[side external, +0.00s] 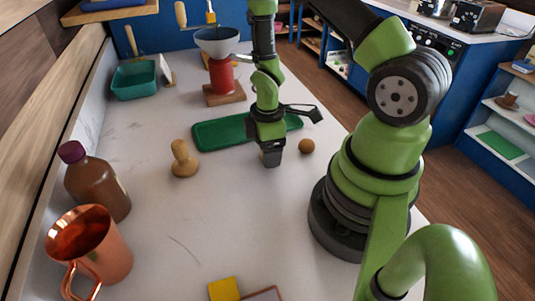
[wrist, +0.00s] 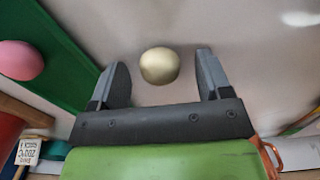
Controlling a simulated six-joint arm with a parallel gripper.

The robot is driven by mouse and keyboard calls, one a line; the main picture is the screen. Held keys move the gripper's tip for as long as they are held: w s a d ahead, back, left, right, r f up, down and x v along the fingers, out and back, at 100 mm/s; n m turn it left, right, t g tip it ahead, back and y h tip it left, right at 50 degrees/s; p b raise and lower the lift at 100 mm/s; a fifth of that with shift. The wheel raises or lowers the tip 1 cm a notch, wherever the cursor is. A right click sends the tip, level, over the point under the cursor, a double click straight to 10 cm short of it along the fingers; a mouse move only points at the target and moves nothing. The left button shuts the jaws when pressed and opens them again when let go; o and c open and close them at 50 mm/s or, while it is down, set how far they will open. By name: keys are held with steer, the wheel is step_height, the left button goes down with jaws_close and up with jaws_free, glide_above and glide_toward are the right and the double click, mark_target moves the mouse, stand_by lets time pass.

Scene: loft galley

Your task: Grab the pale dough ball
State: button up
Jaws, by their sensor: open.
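The pale dough ball (wrist: 159,66) shows whole in the wrist view, a cream-coloured round lump on the pale worktop. It lies between the two grey fingers of my gripper (wrist: 161,78), with a visible gap on each side. In the side view my gripper (side external: 271,160) points down, low over the worktop in front of the green tray. There the dough ball is mostly hidden behind the fingers. My gripper is open and holds nothing.
In the side view a brown ball (side external: 306,146) sits right of my gripper, a wooden stamp-like piece (side external: 183,159) to the left. The front-middle worktop is largely clear.

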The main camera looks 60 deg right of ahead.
steer(key=shift+f, duration=0.15)
steer(key=c, duration=1)
